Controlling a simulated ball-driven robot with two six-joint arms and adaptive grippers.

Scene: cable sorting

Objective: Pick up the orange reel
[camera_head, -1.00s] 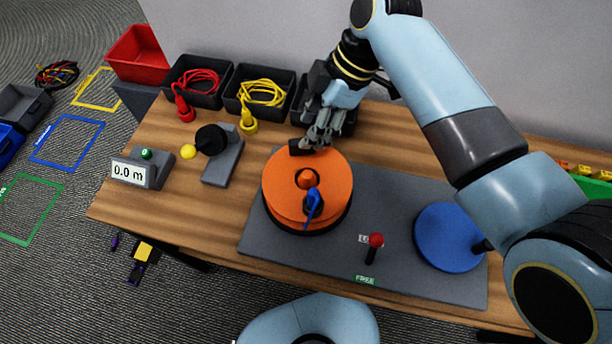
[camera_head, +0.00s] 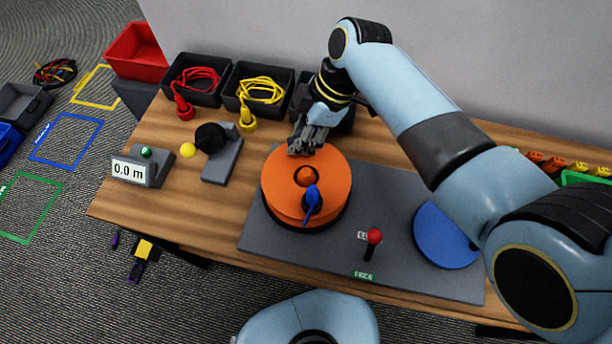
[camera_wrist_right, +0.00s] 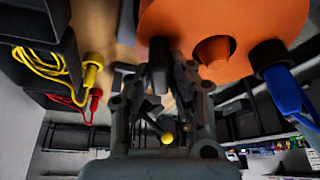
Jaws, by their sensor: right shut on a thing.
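The orange reel (camera_head: 280,195) lies flat on the grey board, with an orange hub (camera_head: 307,176) at its centre and a blue plug (camera_head: 312,200) on its face. My right gripper (camera_head: 305,149) is at the reel's far rim, coming down from above. In the right wrist view, the orange reel (camera_wrist_right: 222,18) fills the top, and my right gripper (camera_wrist_right: 172,78) is shut around a dark block (camera_wrist_right: 159,55) at its rim. The fingers hide part of this contact. No gap shows between reel and board. My left gripper is out of view.
A blue disc (camera_head: 438,235) and a red-knobbed lever (camera_head: 374,238) are on the grey board (camera_head: 330,255). Black bins with red cable (camera_head: 198,82) and yellow cable (camera_head: 260,92) stand behind. A black roller stand (camera_head: 222,160) and a length display (camera_head: 130,170) are left.

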